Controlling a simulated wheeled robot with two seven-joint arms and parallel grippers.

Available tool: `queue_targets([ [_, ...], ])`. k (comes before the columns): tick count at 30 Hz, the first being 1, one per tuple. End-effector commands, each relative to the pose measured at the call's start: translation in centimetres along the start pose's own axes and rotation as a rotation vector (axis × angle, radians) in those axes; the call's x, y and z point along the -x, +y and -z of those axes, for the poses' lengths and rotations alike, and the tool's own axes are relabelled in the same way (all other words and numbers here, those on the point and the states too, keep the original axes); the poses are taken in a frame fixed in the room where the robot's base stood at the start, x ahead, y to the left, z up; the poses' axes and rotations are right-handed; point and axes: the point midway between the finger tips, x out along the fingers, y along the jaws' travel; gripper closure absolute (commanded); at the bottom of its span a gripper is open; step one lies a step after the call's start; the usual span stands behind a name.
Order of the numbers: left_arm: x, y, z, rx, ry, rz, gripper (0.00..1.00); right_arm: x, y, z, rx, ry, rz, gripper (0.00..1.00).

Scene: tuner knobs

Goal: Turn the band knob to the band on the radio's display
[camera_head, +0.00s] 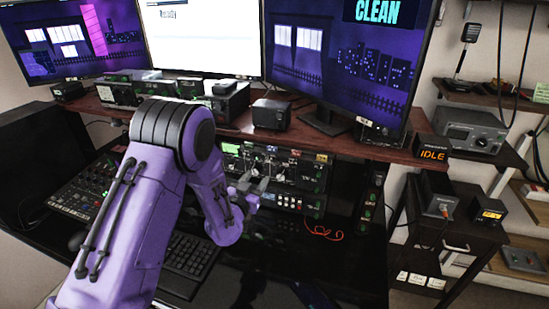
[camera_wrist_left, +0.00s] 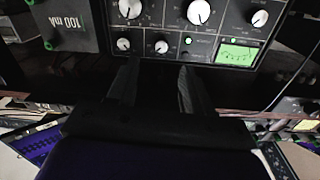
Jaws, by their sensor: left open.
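The radio (camera_head: 283,180) is a dark panel of knobs and lights in the rack under the desk shelf. Its small lit green display (camera_head: 230,149) also shows in the left wrist view (camera_wrist_left: 237,54), its text too small to read. In the wrist view several white-capped knobs show, including a large one (camera_wrist_left: 199,11) and two smaller ones (camera_wrist_left: 123,44) and (camera_wrist_left: 161,47). I cannot tell which is the band knob. My left gripper (camera_head: 250,184) is in front of the panel. Its open fingers (camera_wrist_left: 157,70) point at the lower knobs, with nothing visible between them. My right gripper is out of view.
A mixer (camera_head: 84,192) and a keyboard (camera_head: 190,256) lie on the dark desk. Monitors and small boxes stand on the wooden shelf (camera_head: 340,146) above the radio. A red cable (camera_head: 323,232) lies on the desk right of my gripper.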

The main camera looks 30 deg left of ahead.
Motion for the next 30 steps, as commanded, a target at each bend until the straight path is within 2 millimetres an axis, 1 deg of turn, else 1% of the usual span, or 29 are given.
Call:
queue_targets([
  [2, -1.1, -0.1, 0.4, 0.001, 0.002, 0.0, 0.49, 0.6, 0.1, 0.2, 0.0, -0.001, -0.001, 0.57],
  [7, -5.2, -0.1, 0.3, 0.001, -0.001, 0.003, 0.49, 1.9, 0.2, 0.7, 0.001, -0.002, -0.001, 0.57],
  [9, -6.8, 0.0, 0.2, 0.0, -0.002, 0.001, 0.49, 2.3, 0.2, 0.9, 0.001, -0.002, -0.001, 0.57],
  [12, -8.6, 0.0, 0.0, 0.0, -0.003, 0.002, 0.49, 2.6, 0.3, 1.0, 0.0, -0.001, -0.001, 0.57],
  [15, -9.7, 0.0, -0.1, -0.001, -0.003, 0.001, 0.49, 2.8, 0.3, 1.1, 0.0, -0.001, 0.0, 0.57],
  [18, -10.2, 0.0, -0.1, 0.0, -0.003, 0.0, 0.49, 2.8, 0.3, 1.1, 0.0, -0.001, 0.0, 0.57],
  [25, -10.3, 0.1, -0.2, 0.0, -0.004, 0.0, 0.49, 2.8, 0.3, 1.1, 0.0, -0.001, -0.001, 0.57],
  [26, -10.3, 0.1, -0.2, 0.0, -0.004, 0.0, 0.56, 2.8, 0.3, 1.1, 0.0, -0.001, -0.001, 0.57],
  [27, -10.3, 0.1, -0.2, 0.0, -0.003, 0.0, 0.69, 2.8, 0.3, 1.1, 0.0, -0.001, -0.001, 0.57],
  [29, -10.3, 0.1, -0.2, 0.0, -0.003, 0.0, 0.89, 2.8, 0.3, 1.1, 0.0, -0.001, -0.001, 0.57],
  [30, -10.3, 0.1, -0.2, 0.0, -0.003, 0.0, 1.0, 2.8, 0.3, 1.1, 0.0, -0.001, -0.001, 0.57],
])
